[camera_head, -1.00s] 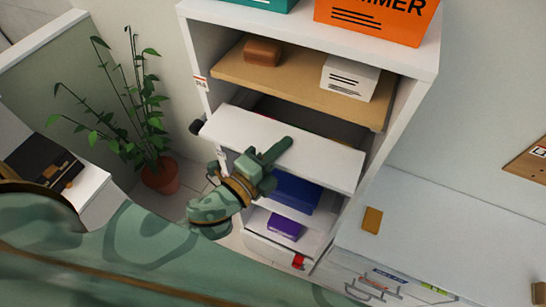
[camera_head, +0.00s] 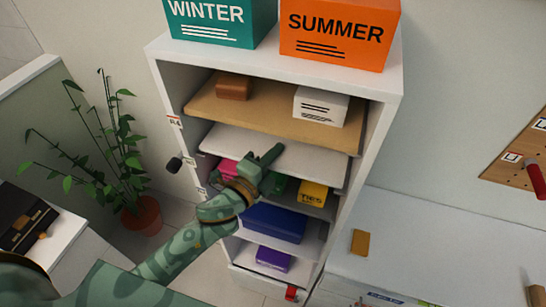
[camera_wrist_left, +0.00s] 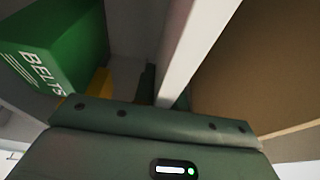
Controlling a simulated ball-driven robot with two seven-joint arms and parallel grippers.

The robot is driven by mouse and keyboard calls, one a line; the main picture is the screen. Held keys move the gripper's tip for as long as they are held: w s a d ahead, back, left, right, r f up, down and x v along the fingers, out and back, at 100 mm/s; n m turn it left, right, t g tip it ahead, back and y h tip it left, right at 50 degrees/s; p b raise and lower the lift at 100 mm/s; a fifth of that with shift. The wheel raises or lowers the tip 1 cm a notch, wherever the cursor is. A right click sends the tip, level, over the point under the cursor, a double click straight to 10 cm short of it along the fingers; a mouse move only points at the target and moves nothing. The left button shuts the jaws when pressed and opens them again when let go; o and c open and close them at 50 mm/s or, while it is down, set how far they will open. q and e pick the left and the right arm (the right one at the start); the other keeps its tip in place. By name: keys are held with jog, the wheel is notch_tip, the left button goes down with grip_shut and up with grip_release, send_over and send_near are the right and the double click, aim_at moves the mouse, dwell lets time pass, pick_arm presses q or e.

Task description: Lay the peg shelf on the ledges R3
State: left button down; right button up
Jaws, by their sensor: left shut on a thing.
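The peg shelf (camera_head: 240,143) is a white board inside the open wardrobe, below the tan shelf and above a level with boxes. It looks nearly level, its front edge near the wardrobe's front. My left gripper (camera_head: 268,162) is shut on its front edge near the middle. In the left wrist view the peg shelf (camera_wrist_left: 197,50) shows edge-on as a pale strip running to the gripper; the fingertips are hard to make out. The ledges are hidden, so I cannot tell whether the board touches them. My right gripper is out of view.
The tan shelf (camera_head: 265,114) above holds a brown block (camera_head: 234,87) and a white box (camera_head: 320,106). Below are pink, green and yellow boxes, including a green BELTS box (camera_wrist_left: 50,45). The wardrobe's right side wall (camera_head: 372,140) stands close to the board's end.

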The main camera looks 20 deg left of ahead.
aim_at(270, 169)
pick_arm(q)
jog(key=shift+f, duration=0.3)
jog(key=shift+f+b, duration=0.25)
jog(key=shift+b, duration=0.05)
dwell(0.4)
jog(key=c, duration=1.4)
grip_release()
jog(key=shift+o, duration=0.2)
jog(key=shift+s, duration=1.7)
jog(key=shift+s+a+b, duration=0.15)
jog(key=shift+s+b, duration=0.35)
jog(key=shift+s, duration=2.35)
